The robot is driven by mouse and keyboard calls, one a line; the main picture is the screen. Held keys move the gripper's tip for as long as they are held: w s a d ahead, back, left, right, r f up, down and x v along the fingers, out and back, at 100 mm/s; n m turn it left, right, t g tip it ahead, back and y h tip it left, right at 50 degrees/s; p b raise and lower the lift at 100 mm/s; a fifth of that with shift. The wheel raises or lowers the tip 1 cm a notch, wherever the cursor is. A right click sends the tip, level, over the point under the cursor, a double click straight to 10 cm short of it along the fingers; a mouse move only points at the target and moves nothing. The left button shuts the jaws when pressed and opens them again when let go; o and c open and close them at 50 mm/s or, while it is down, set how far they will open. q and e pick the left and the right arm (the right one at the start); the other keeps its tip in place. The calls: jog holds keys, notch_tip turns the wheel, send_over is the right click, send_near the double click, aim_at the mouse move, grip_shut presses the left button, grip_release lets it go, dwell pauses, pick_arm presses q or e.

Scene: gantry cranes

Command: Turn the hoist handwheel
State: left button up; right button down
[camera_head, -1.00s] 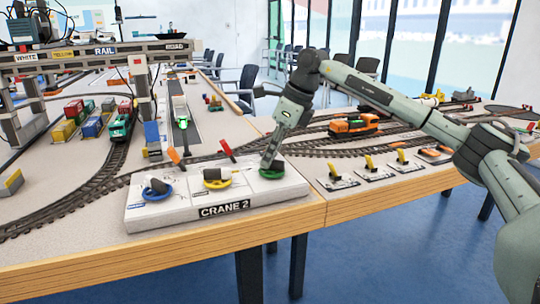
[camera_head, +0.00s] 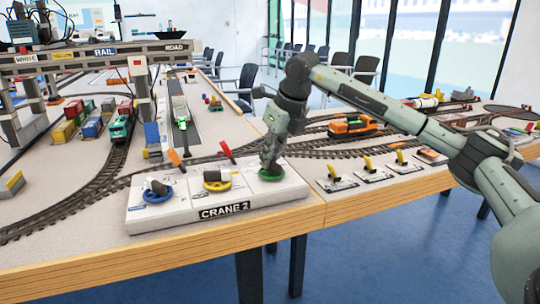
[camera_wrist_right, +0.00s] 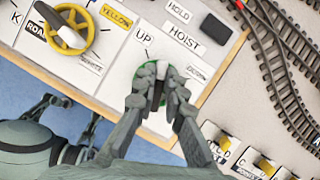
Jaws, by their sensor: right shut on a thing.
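The hoist handwheel is the green wheel (camera_head: 271,176) at the right end of the white CRANE 2 panel (camera_head: 210,211). In the right wrist view its green rim (camera_wrist_right: 146,73) shows beside the labels UP and HOIST. My right gripper (camera_head: 270,167) comes down on this wheel from above. In the right wrist view its two fingers (camera_wrist_right: 159,93) are shut on the wheel's middle part, and they hide much of it. My left gripper is not in view.
A yellow wheel (camera_head: 217,180) and a blue wheel (camera_head: 157,191) sit on the same panel, left of the green one. Red and orange levers (camera_head: 227,149) stand behind it. Several yellow-handled switches (camera_head: 369,164) and an orange locomotive (camera_head: 352,126) are to the right.

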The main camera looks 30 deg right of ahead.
jog(key=shift+d+m+h, duration=0.1)
jog(key=shift+m+h, duration=0.6)
jog(key=shift+m, duration=1.2)
jog(key=c, duration=1.6)
grip_release()
jog(key=v, duration=1.2)
